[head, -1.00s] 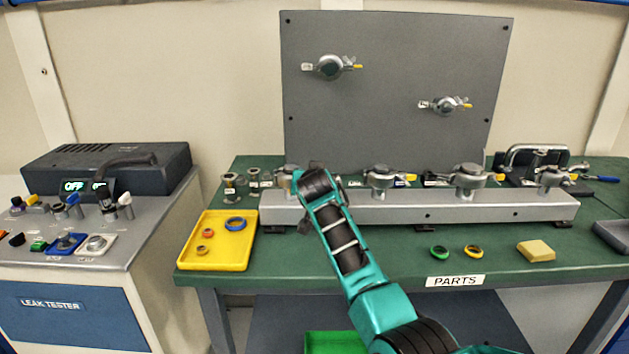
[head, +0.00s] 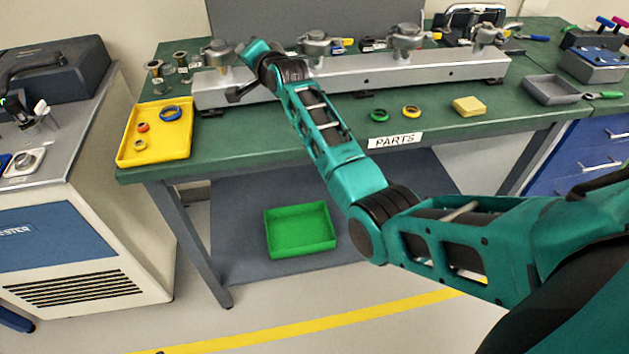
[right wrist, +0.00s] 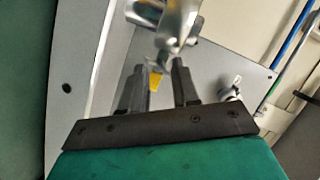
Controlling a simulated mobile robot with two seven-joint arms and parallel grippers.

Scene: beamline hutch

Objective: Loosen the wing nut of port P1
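A row of silver clamped ports stands on the grey rail (head: 350,83) on the bench in the head view. My right arm reaches to the leftmost port (head: 218,52), and my right gripper (right wrist: 159,70) is at its right side; the arm hides its wing nut there. In the right wrist view the two dark fingers are apart, with a yellow wing nut (right wrist: 155,80) between them, nearer the left finger. The silver clamp (right wrist: 175,30) is just beyond the fingertips. I cannot tell whether a finger touches the nut. The port labels are unreadable. My left gripper is not in view.
A yellow tray (head: 156,150) with rings lies at the left bench end. A grey panel (head: 300,15) rises behind. A green bin (head: 300,230) sits below.

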